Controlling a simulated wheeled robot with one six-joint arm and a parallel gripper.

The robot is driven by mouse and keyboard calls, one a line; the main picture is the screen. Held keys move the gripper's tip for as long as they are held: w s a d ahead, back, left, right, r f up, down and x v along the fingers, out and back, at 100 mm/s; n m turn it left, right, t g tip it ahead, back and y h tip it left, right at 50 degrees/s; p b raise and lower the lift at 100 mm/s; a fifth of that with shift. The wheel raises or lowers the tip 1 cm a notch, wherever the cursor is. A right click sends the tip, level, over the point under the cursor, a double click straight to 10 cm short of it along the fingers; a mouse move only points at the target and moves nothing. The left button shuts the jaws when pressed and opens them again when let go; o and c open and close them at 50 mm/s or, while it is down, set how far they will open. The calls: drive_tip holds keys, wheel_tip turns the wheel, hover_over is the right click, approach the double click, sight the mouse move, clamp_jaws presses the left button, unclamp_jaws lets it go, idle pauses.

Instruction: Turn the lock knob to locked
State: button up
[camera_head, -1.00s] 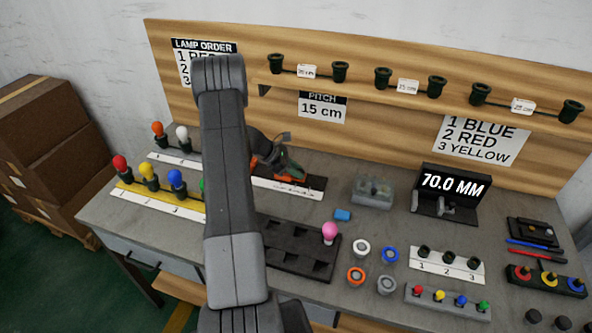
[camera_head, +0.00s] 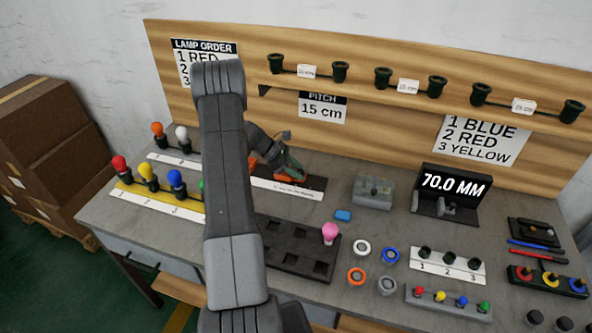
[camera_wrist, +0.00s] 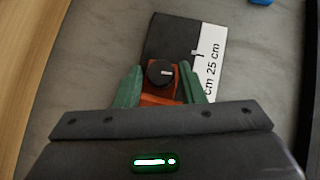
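The lock knob (camera_wrist: 160,73) is a round black knob with a short white mark pointing right in the wrist view. It sits on an orange block (camera_wrist: 160,97) on a dark rail (camera_wrist: 170,38) with a white scale strip (camera_wrist: 212,55). My gripper (camera_wrist: 160,76) has green fingers, one on each side of the knob and block. The fingers look spread, with a gap to the knob; contact with the block is unclear. In the head view my gripper (camera_head: 291,163) is low over the rail, and the knob cannot be made out.
A display (camera_head: 452,188) reads 70.0 MM. Colored lamps are at left. A wooden back panel (camera_head: 350,135) rises behind the rail.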

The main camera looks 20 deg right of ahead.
drive_tip(key=b+v, duration=0.2)
drive_tip(key=v, duration=1.2)
drive_tip(key=shift+d, duration=0.1)
drive_tip(key=p+x, duration=0.2)
drive_tip(key=x, duration=1.2)
